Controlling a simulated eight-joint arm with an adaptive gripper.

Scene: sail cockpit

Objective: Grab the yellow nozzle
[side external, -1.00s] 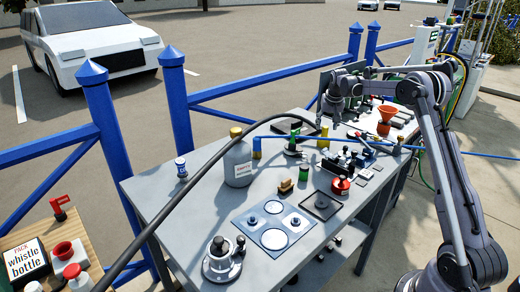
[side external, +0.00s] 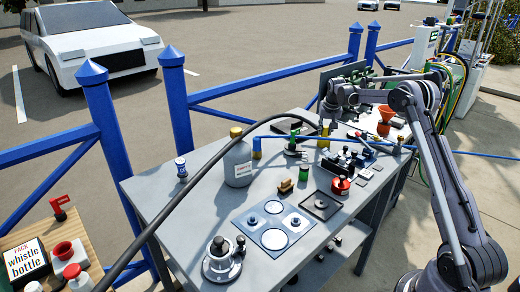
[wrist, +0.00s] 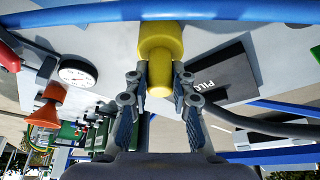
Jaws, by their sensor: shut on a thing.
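The yellow nozzle (wrist: 160,48) is between the two fingers of my gripper (wrist: 160,88) in the wrist view. The fingertips press its narrower lower end from both sides, and its wider end extends beyond them. A blue hose (wrist: 235,12) passes at its far end, but I cannot tell how they join. In the side external view my gripper (side external: 325,119) is over the far part of the grey bench, with the small yellow nozzle (side external: 323,136) under it. From there I cannot tell whether the nozzle touches the bench.
A grey bottle (side external: 237,165) and a black hose (side external: 190,190) are on the near side. An orange funnel (side external: 386,118) stands to the right, and a round gauge (wrist: 77,72) shows in the wrist view. Clamps and blocks crowd the bench (side external: 190,215); its near left is clearer.

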